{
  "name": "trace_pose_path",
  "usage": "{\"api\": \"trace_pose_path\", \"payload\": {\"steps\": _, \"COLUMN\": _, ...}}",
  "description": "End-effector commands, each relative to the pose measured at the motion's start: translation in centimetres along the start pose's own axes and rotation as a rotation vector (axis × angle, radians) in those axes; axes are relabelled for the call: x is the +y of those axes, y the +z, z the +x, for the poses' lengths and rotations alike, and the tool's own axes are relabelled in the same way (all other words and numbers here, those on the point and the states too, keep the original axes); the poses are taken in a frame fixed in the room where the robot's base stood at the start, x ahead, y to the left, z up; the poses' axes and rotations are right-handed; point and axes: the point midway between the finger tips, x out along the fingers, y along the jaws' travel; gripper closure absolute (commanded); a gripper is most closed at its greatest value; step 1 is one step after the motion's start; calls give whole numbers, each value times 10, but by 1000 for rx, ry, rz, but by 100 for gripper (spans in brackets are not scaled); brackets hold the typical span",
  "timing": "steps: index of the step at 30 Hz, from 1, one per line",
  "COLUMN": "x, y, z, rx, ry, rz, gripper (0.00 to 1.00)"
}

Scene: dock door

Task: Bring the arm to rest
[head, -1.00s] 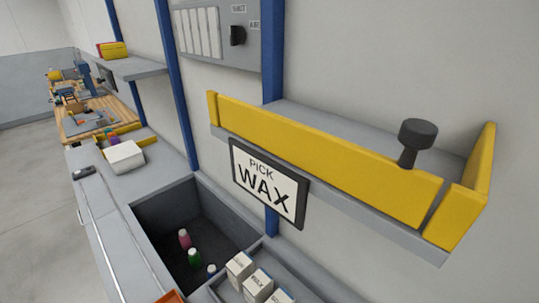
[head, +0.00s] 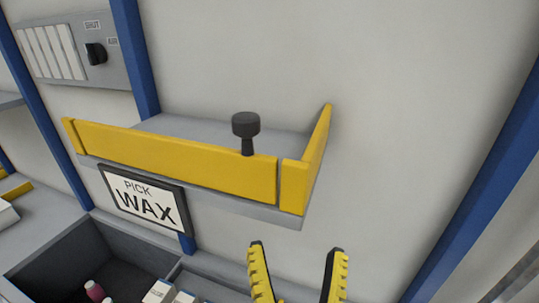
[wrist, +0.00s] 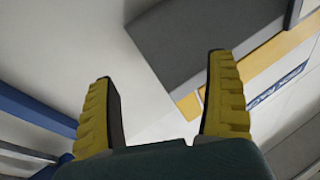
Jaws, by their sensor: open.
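My gripper (head: 298,272) shows at the bottom of the head view with its two yellow fingers spread apart and nothing between them. In the wrist view my gripper (wrist: 160,105) is also open and empty. In the head view it is below and to the right of the yellow-edged wall shelf (head: 190,160). The rest of my arm is out of the head view.
A dark knob on a stem (head: 246,128) stands at the shelf's right part. A "PICK WAX" sign (head: 145,200) hangs below the shelf. A dark bin (head: 60,270) holds a pink-capped bottle (head: 94,290), with white boxes (head: 160,291) beside it. Bare wall lies right of the shelf.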

Motion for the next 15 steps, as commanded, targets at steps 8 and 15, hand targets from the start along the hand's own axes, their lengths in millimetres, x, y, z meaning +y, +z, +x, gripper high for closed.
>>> {"api": "trace_pose_path", "payload": {"steps": 8, "x": 35, "y": -102, "z": -6, "rx": 155, "ry": 47, "rz": -114, "gripper": 13}}
{"api": "trace_pose_path", "payload": {"steps": 15, "x": 21, "y": -147, "z": 12, "rx": 83, "ry": 33, "rz": -187, "gripper": 13}}
